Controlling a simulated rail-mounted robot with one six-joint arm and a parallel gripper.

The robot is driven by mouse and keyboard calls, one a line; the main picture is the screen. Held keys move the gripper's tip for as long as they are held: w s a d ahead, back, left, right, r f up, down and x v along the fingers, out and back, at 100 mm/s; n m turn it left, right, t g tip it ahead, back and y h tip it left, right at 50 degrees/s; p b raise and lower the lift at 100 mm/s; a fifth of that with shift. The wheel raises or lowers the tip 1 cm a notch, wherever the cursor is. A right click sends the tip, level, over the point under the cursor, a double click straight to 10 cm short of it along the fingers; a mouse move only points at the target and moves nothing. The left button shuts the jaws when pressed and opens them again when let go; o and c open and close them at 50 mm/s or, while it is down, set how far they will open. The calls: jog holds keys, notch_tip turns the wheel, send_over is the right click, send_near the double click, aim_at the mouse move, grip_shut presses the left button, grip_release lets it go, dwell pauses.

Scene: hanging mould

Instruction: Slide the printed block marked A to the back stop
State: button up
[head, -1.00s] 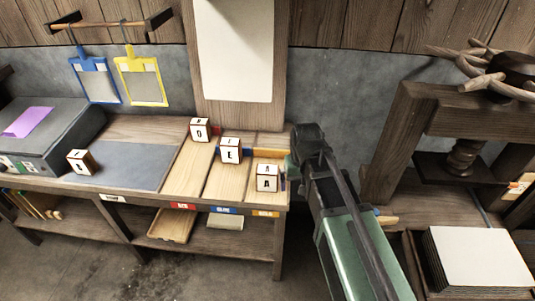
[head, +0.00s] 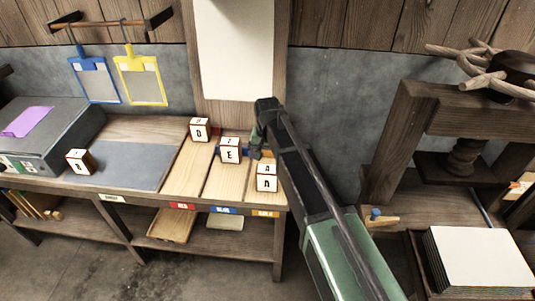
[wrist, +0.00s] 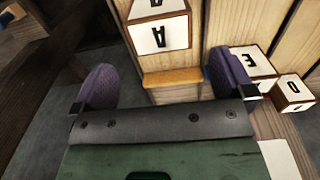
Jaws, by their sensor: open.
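The printed block marked A (head: 266,178) is a white-faced cube with dark edges. It stands on the rightmost pale wooden lane (head: 262,200), towards its front. In the wrist view, block A (wrist: 160,30) is at the top, beyond a yellow-orange bar (wrist: 172,78) across the lane, which looks like its back stop. A strip of bare lane shows between block and bar. My gripper (head: 256,143) is at the back of the lanes, behind block A. In the wrist view, its purple fingers (wrist: 163,85) are wide apart, with nothing held; the bar lies between them.
Block E (head: 230,150) stands in the middle lane and block D (head: 199,130) in the left lane, both left of my gripper. Another block (head: 80,161) is by a grey mat (head: 122,165). A white panel (head: 234,50) rises behind the lanes.

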aim_at(268, 169)
notch_tip(268, 169, down, 10)
jog(key=b, duration=0.8)
jog(key=shift+r, duration=0.2)
jog(key=shift+r, duration=0.15)
jog(key=c, duration=0.8)
jog(key=shift+w+d, duration=0.15)
jog(key=shift+w, duration=2.05)
jog(key=shift+w+d, duration=0.15)
jog(key=shift+w, duration=2)
jog(key=shift+w+d, duration=0.15)
jog(key=shift+w, duration=2.05)
jog(key=o, duration=0.8)
